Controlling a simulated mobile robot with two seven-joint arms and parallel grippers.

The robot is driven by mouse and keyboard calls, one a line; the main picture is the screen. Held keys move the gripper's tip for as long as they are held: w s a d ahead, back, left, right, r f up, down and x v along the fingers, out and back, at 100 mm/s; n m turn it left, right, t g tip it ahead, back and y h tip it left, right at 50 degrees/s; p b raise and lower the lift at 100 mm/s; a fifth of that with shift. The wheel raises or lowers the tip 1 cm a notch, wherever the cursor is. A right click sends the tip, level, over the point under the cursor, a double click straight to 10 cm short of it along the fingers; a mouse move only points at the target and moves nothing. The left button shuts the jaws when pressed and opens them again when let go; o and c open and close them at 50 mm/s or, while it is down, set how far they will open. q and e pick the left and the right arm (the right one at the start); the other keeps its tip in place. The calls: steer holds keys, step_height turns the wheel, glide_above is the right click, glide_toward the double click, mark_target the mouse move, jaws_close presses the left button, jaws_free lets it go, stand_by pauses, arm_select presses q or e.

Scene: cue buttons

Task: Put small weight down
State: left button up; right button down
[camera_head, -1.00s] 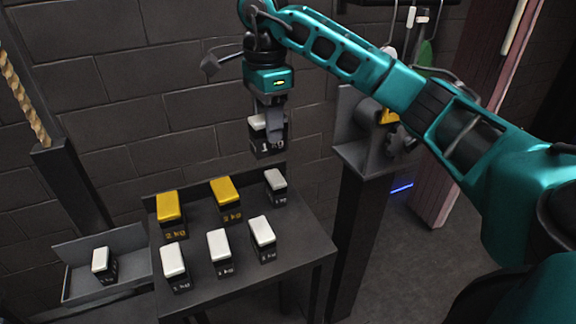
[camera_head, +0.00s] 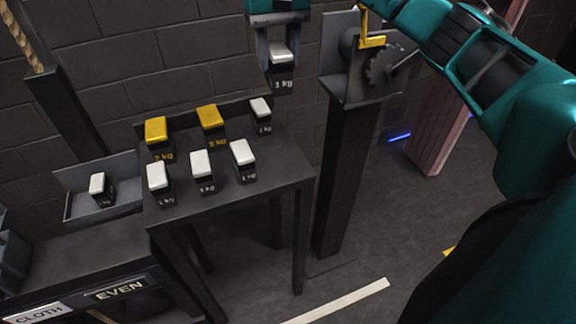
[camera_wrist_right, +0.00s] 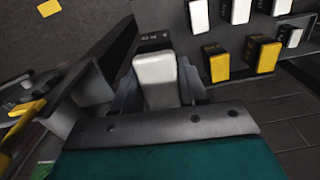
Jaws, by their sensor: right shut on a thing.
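My right gripper (camera_head: 278,62) is shut on a small weight (camera_head: 282,76) with a white top and a black body marked 1 kg. It holds the weight upright in the air, above and behind the table's back right corner. The held weight (camera_wrist_right: 157,80) also shows between the fingers in the right wrist view. On the dark table (camera_head: 235,205) stand several white-topped weights, such as one at the front right (camera_head: 242,160), and two yellow-topped 2 kg weights, one at the back left (camera_head: 156,138) and one beside it (camera_head: 211,124). My left gripper is not in view.
A tray (camera_head: 130,178) at the left holds one white-topped weight (camera_head: 97,186). A dark pedestal (camera_head: 345,170) with a yellow crank (camera_head: 372,40) stands right of the table. A brick wall is behind.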

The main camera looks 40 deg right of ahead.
steer(key=shift+r+n, duration=0.1)
steer(key=shift+n, duration=0.2)
steer(key=shift+s+f, duration=0.1)
steer(key=shift+f, duration=0.1)
arm_select(q)
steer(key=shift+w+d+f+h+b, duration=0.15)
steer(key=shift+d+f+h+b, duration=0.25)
steer(key=shift+b, duration=0.85)
arm_select(e)
steer(key=shift+f, duration=9.75)
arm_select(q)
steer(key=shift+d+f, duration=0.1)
arm_select(e)
steer(key=shift+f, duration=0.15)
steer(key=c, duration=0.6)
jaws_free()
steer(key=shift+f, duration=0.1)
